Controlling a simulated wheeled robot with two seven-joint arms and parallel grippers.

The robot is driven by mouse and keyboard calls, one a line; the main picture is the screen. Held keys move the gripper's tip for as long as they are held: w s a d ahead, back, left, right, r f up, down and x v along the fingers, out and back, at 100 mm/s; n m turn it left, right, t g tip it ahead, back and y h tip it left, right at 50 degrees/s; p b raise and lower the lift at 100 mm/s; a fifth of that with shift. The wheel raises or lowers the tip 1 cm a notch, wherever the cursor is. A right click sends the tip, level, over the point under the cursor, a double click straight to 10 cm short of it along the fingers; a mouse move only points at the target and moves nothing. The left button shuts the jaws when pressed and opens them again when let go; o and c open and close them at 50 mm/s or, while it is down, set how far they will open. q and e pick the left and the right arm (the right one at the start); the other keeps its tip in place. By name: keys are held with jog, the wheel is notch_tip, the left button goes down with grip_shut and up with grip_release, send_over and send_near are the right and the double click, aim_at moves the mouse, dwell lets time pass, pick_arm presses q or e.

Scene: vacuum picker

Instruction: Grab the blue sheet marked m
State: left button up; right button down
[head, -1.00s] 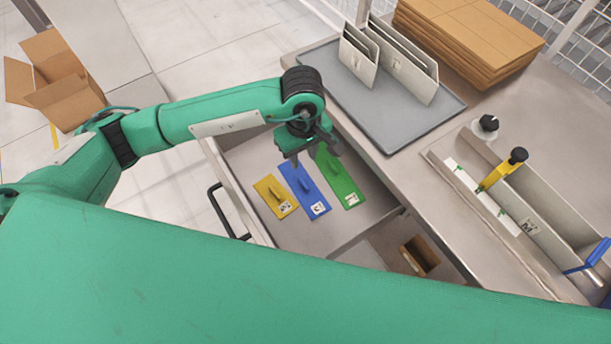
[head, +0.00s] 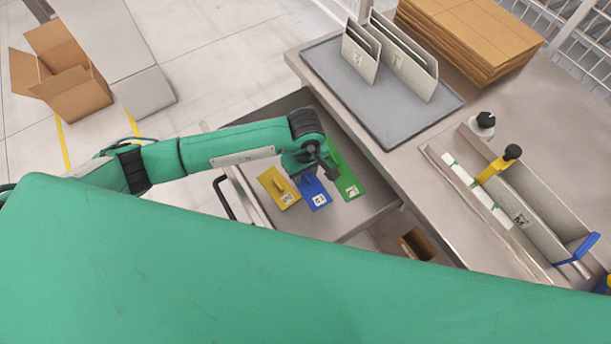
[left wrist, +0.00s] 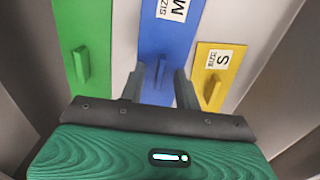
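The blue sheet (head: 311,190) lies flat in the open drawer, between the yellow sheet (head: 272,184) and the green sheet (head: 346,178). In the left wrist view the blue sheet (left wrist: 172,45) has a white label reading size M. My left gripper (head: 318,177) is low over the blue sheet and hides its far part and grip. In the left wrist view my left gripper (left wrist: 160,82) has its two fingers apart, with the blue grip seen between them; contact cannot be told. The yellow sheet (left wrist: 228,60) is marked S. My right gripper is out of view.
The drawer (head: 345,222) has raised walls and a black handle (head: 223,197). The bench above holds a grey tray (head: 400,125) with upright plates, stacked brown boards (head: 470,45) and a metal trough fixture (head: 540,205). An open cardboard box (head: 75,90) is on the floor.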

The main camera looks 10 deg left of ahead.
pick_arm(q)
grip_shut()
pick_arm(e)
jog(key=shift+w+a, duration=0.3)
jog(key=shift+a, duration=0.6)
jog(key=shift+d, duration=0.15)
